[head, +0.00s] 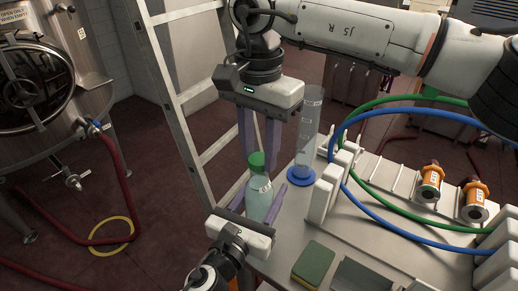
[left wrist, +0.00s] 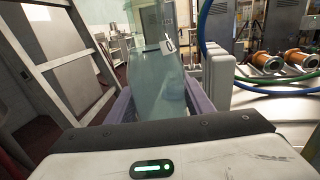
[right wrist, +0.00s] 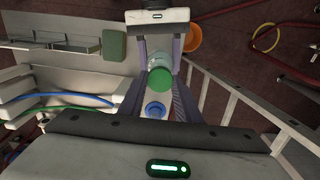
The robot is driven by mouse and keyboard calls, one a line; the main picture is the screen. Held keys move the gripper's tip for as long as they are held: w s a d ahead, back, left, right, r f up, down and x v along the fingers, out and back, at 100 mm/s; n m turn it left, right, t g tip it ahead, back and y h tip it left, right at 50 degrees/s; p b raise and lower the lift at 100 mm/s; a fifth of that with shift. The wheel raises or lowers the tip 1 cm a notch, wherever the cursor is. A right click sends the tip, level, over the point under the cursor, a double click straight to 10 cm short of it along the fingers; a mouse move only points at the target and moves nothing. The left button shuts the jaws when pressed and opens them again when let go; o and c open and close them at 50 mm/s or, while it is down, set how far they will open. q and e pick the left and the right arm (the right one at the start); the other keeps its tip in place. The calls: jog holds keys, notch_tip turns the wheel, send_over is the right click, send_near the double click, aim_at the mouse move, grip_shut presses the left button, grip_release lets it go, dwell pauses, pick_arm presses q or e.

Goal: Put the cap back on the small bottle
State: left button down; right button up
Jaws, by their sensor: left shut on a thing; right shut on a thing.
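The small bottle (head: 258,203) is clear, pale green, with a white label, and stands close to upright. My left gripper (head: 262,208) is shut around its body; in the left wrist view the bottle (left wrist: 158,75) sits between the fingers. The green cap (head: 257,160) is at the bottle's mouth. My right gripper (head: 257,150) points down from above, shut on the cap with one finger at each side. The cap also shows in the right wrist view (right wrist: 160,78). I cannot tell whether the cap is fully seated on the neck.
A tall clear cylinder with a blue base (head: 301,175) stands just right of the grippers. White blocks (head: 323,198), blue and green hoses, orange fittings (head: 430,185) and a green sponge (head: 313,263) are on the bench (head: 375,215). A ladder (head: 185,110) stands to the left.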

jog(key=m, duration=0.6)
jog(key=shift+m, duration=0.4)
jog(key=m, duration=1.4)
jog(key=shift+m, duration=0.3)
jog(key=m, duration=0.6)
jog(key=shift+m, duration=0.4)
jog(key=o, duration=1.2)
jog(key=shift+o, duration=0.2)
